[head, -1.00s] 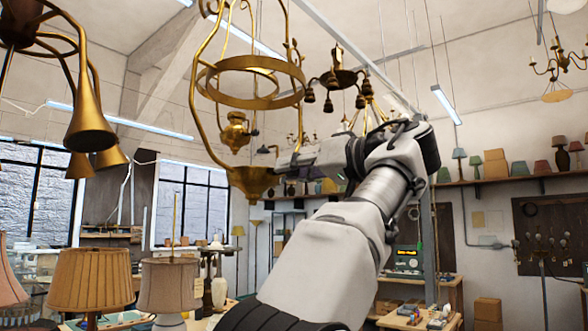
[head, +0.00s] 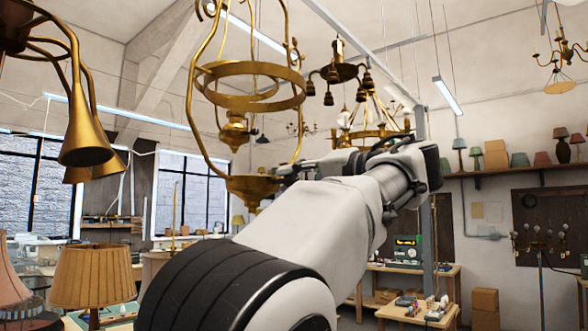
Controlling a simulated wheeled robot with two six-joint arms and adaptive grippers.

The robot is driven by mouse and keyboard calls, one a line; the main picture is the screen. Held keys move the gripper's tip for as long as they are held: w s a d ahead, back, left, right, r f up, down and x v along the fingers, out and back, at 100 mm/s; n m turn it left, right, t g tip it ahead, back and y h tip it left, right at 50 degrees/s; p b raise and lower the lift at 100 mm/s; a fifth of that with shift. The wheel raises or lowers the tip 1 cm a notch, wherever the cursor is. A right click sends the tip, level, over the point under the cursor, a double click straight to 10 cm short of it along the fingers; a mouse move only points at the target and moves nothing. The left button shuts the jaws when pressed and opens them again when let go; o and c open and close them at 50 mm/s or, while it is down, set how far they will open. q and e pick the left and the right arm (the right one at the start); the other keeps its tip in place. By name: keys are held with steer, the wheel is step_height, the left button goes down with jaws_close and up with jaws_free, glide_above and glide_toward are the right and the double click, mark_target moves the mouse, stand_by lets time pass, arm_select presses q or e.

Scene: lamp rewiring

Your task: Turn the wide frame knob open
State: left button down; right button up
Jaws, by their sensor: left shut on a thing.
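The wide frame (head: 207,86) is a hanging brass lamp frame with a broad flat ring, curved side rods and a brass cup (head: 248,188) at the bottom. It hangs upright at centre left in the head view. My left gripper (head: 284,172) is at the right side of the bottom cup, at rim height, and its fingers are shut at the frame. The knob is hidden behind the fingers, so I cannot see how far it is turned. My right gripper is not in view.
A brass lamp with horn-shaped shades (head: 88,140) hangs at the upper left. Chandeliers (head: 340,72) hang behind the frame. A pleated table lamp (head: 92,275) stands at the lower left. A workbench (head: 450,285) is at the lower right.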

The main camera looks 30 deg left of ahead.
arm_select(q)
steer(key=m+p, duration=0.4)
steer(key=m, duration=0.1)
steer(key=shift+r+m, duration=0.2)
steer(key=shift+m, duration=0.1)
steer(key=shift+f+m+p, duration=0.1)
steer(key=shift+m+p, duration=0.95)
steer(key=shift+m, duration=0.05)
steer(key=shift+f+m+p, duration=0.2)
steer(key=shift+m+p, duration=0.45)
steer(key=shift+m, duration=0.15)
steer(key=c, duration=1)
jaws_free()
steer(key=shift+o, duration=0.2)
